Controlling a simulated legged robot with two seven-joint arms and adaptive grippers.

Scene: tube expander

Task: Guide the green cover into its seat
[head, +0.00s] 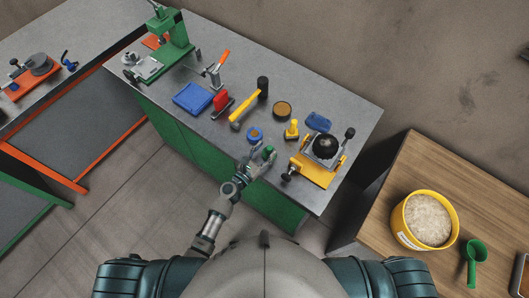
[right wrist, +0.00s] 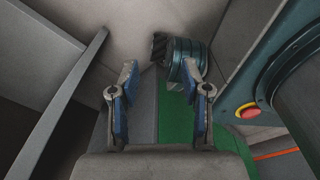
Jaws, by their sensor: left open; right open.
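A small green piece, seemingly the green cover (head: 269,150), is near the front edge of the grey-topped bench in the head view. My left gripper (head: 264,158) is right at it, with open fingers close around or beside it. I cannot tell whether they touch it. Which part is its seat is not clear. A yellow-based device (head: 313,172) with a dark round top stands just to the right. My right gripper (right wrist: 164,88) shows in the right wrist view, open and empty, with blue pads apart. It is not visible in the head view.
On the bench (head: 222,130) lie a blue-rimmed round part (head: 254,135), a yellow piece (head: 292,129), a hammer (head: 250,102), a blue tray (head: 193,98) and a green press (head: 172,38). A wooden table with a yellow tub (head: 403,225) and green scoop (head: 472,262) stands right.

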